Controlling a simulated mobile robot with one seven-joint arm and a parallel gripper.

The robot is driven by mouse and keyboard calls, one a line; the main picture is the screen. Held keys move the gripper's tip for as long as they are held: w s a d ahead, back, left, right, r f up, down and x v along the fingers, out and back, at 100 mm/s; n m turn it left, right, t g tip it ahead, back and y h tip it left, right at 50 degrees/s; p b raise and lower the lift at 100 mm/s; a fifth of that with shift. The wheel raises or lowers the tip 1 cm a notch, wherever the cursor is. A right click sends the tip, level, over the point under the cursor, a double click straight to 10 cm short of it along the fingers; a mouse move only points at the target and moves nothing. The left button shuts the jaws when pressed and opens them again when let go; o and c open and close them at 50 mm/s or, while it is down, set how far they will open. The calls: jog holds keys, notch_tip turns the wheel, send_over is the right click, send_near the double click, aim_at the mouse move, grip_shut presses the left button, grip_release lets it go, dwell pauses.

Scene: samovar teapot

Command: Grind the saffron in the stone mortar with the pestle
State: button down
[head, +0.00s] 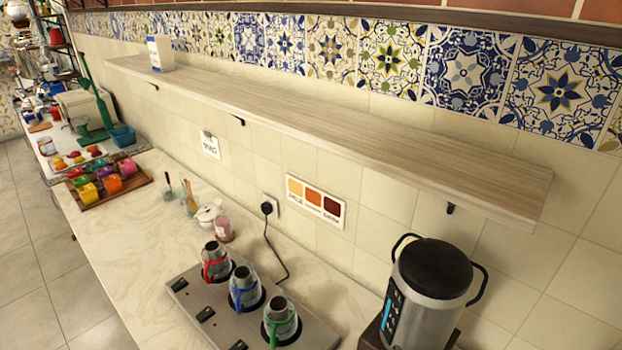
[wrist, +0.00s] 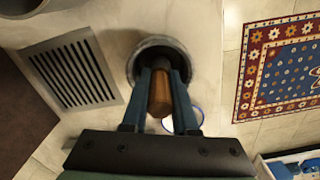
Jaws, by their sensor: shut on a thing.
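In the wrist view, my gripper (wrist: 158,82) is shut on the brown wooden pestle (wrist: 160,95), with one dark finger on each side of it. The pestle's far end reaches into the round grey stone mortar (wrist: 134,62), whose rim shows around the fingertips. The inside of the mortar is dark and mostly hidden by the fingers and pestle. I cannot see any saffron in it. My gripper is outside the head view, and I cannot make out the mortar there.
A slatted dark grate (wrist: 70,72) lies left of the mortar. A blue-rimmed white dish (wrist: 168,124) is partly hidden by my gripper. The head view shows a hotplate (head: 205,314) with three pots, a steel urn (head: 430,300) and an overhanging shelf (head: 330,125).

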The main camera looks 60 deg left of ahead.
jog(key=shift+f, duration=0.3)
dwell(0.5)
jog(key=shift+w, duration=0.1)
